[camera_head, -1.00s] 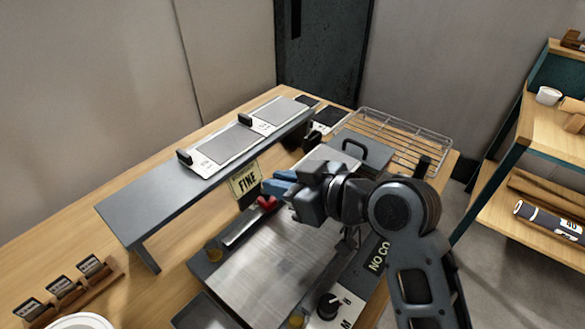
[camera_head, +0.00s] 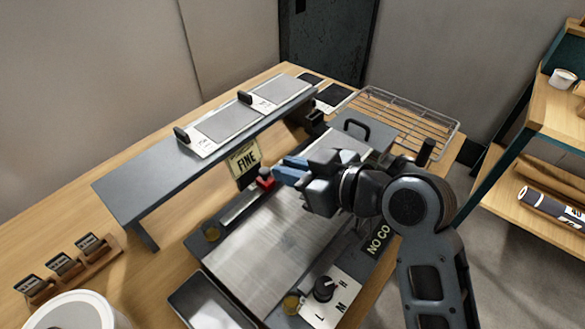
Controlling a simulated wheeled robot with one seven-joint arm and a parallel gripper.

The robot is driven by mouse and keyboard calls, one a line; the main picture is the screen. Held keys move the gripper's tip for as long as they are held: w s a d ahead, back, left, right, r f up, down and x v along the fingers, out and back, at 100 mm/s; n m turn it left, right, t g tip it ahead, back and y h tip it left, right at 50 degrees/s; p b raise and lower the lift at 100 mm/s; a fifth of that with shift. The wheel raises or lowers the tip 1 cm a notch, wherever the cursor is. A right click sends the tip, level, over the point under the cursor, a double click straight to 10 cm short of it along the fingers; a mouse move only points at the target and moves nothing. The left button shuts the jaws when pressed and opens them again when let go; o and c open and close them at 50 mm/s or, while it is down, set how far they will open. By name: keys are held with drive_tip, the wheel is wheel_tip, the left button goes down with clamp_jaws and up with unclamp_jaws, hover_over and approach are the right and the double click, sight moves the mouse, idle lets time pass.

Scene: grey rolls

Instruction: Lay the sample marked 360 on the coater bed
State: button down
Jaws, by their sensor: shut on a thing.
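The coater bed (camera_head: 265,250) is a brushed-metal plate in the middle of the bench. Two grey samples lie on the dark raised shelf (camera_head: 135,185): a nearer sample (camera_head: 225,124) and a farther sample (camera_head: 280,92). Each has a black tab and a white end label; I cannot read the numbers. My gripper (camera_head: 280,172) has blue fingers that point left over the far part of the bed, close to a red knob (camera_head: 265,178). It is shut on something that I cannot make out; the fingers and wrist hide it.
A FINE sign (camera_head: 244,158) stands beside the fingers under the shelf edge. A wire rack (camera_head: 410,120) and a dark block with a handle (camera_head: 352,128) lie beyond. A black dial (camera_head: 323,288) sits at the near right. Small card holders (camera_head: 65,265) stand at the left.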

drive_tip(key=b, duration=0.5)
hover_over(298, 216)
drive_tip(key=a, duration=0.1)
drive_tip(key=shift+w+a+f, duration=0.1)
drive_tip(key=shift+w+f, duration=0.15)
drive_tip(key=shift+f, duration=1.4)
drive_tip(key=shift+w+f, duration=0.2)
drive_tip(key=shift+f, duration=1.45)
drive_tip(key=shift+s+f+b, duration=0.25)
drive_tip(key=shift+f+b, duration=0.55)
drive_tip(key=shift+f, duration=0.35)
drive_tip(key=c, duration=1)
unclamp_jaws()
drive_tip(key=shift+f, duration=0.1)
drive_tip(key=shift+s+d+r, duration=0.2)
drive_tip(key=shift+d+r, duration=0.1)
drive_tip(key=shift+d, duration=0.3)
drive_tip(key=s+d+r, duration=0.1)
drive_tip(key=r, duration=0.1)
drive_tip(key=s+d+r, duration=0.1)
drive_tip(key=d, duration=0.1)
drive_tip(key=s+d+r, duration=0.1)
drive_tip(key=s+r, duration=0.1)
drive_tip(key=shift+d+r, duration=0.3)
drive_tip(key=shift+d, duration=0.05)
